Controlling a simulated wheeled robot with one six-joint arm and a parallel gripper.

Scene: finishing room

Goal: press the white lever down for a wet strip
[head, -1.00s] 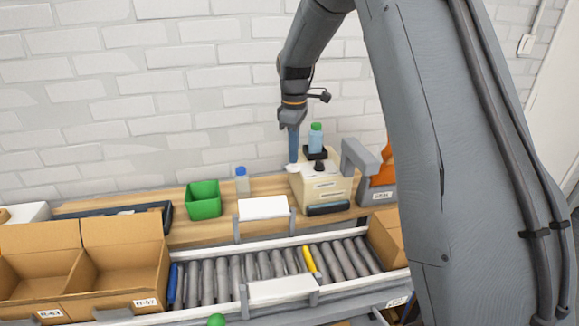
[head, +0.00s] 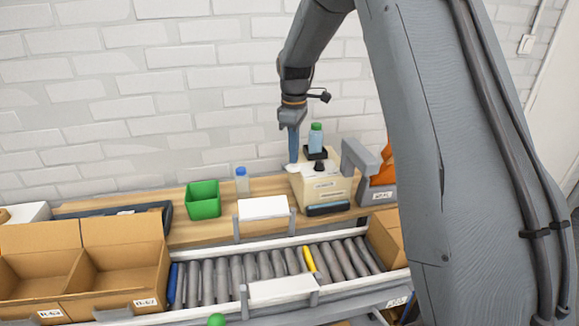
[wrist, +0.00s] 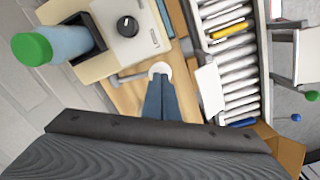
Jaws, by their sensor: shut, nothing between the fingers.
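The cream dispenser (head: 325,188) stands on the wooden bench, with a black knob and a bottle on top. Its white lever (wrist: 160,68) ends in a round white pad on a thin grey rod at the dispenser's side. In the head view the pad (head: 291,168) shows at the dispenser's left top edge. My gripper (wrist: 160,82) is shut and empty, its blue fingers pointing down with the tips right at the pad. The fingers (head: 293,159) hide part of it in the head view, and I cannot tell whether they touch it. No paper strip is clearly visible.
A green-capped bottle (head: 316,139) stands in a black holder on the dispenser. A green bin (head: 203,200) and a blue-capped bottle (head: 242,180) are to the left. A roller conveyor (head: 240,268) with cardboard boxes (head: 130,265) runs in front.

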